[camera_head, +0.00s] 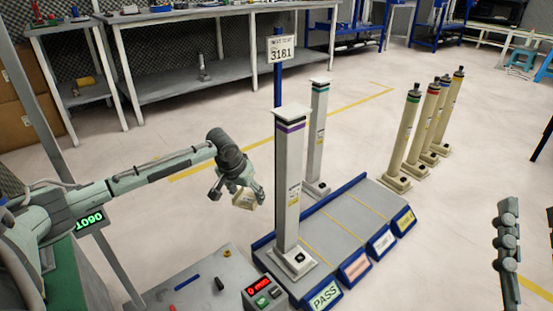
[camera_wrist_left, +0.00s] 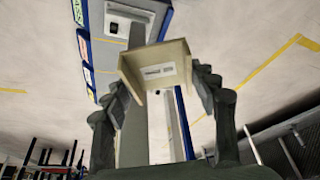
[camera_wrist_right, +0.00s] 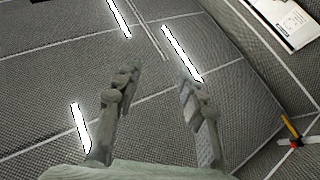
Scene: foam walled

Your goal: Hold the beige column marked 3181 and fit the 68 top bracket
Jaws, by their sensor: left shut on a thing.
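My left gripper (camera_head: 241,184) is shut on a small beige bracket (camera_head: 245,199), held in the air left of the columns. In the left wrist view the bracket (camera_wrist_left: 155,68) sits between the fingers, with a small unreadable label. A pale column with a purple band (camera_head: 289,185) stands upright on the tray, a flat cap on top; the bracket is apart from it. A sign reading 3181 (camera_head: 281,50) is on a blue post behind. A teal-banded column (camera_head: 317,135) stands farther back. My right gripper (camera_wrist_right: 158,78) is open and empty in the right wrist view.
The blue-edged tray (camera_head: 335,235) has several labelled lanes, one reading PASS (camera_head: 324,296). A control box (camera_head: 264,296) stands at its left front. Several beige columns (camera_head: 402,140) stand on the floor at right. Benches (camera_head: 220,85) line the back; open floor lies between.

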